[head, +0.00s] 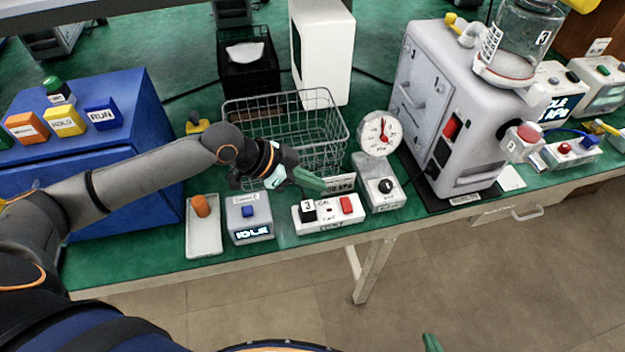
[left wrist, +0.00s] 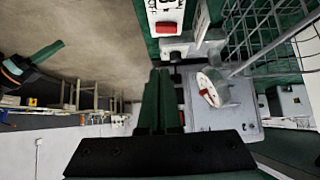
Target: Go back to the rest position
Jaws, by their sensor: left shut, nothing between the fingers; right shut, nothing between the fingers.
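My left gripper (head: 312,181) reaches in from the left above the green bench. Its green fingers are together and empty, over the back of a white box (head: 328,213) with a black and a red button marked 3. In the left wrist view the left fingers (left wrist: 160,98) also lie together with nothing between them. Only a green tip of my right gripper (head: 432,343) shows at the bottom edge of the head view. It also shows in the left wrist view (left wrist: 45,58), shut and away from the bench, over the floor.
A wire basket (head: 333,120) stands just behind the left gripper. A dial gauge (head: 380,135) and a grey pump cabinet (head: 425,80) stand to its right. A box reading IDLE (head: 249,232) and an orange peg (head: 201,206) on a tray are to its left. The floor in front is clear.

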